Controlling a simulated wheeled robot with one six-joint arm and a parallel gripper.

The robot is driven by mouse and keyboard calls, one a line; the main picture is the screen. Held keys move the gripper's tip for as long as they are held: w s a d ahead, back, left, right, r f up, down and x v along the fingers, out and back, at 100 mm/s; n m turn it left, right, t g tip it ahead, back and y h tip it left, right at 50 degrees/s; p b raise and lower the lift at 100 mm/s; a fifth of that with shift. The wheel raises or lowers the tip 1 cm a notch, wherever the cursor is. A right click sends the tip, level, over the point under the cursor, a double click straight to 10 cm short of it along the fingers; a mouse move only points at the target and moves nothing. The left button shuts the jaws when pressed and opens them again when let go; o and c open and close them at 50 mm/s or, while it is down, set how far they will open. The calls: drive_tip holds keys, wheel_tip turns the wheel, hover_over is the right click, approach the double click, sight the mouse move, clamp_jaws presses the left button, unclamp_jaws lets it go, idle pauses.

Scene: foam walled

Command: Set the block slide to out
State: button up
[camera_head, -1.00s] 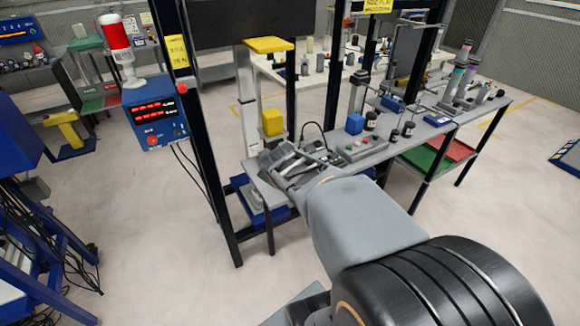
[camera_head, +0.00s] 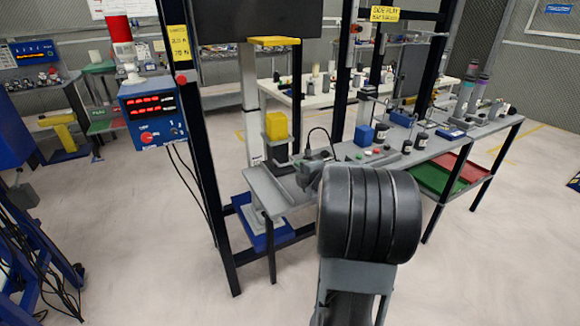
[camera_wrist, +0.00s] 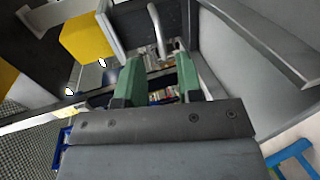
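I take the block slide (camera_head: 276,151) to be the grey carriage at the front left of the bench. A yellow block (camera_head: 276,126) sits upright on it, under a larger yellow plate (camera_head: 273,41). In the wrist view the yellow block (camera_wrist: 88,38) is at upper left, beside a dark grey part with a pale bent handle (camera_wrist: 156,27). My gripper (camera_wrist: 157,75) has its two green fingers apart, with nothing seen held between them. The handle lies just beyond the fingertips. In the head view my gripper (camera_head: 312,168) is partly hidden by my wrist.
The grey bench (camera_head: 262,186) runs to the right, with a blue block (camera_head: 364,135), dark jars and buttons on it. A black post (camera_head: 198,140) and a blue display box (camera_head: 150,112) stand left. A blue tray (camera_head: 255,232) lies below. Floor in front is clear.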

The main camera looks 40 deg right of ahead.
sight(290, 163)
drive_tip(key=x, duration=0.7)
drive_tip(key=shift+w+f+b, duration=0.1)
drive_tip(key=shift+w+b, duration=0.2)
drive_tip(key=shift+w, duration=0.05)
clamp_jaws()
drive_tip(key=shift+f, duration=0.1)
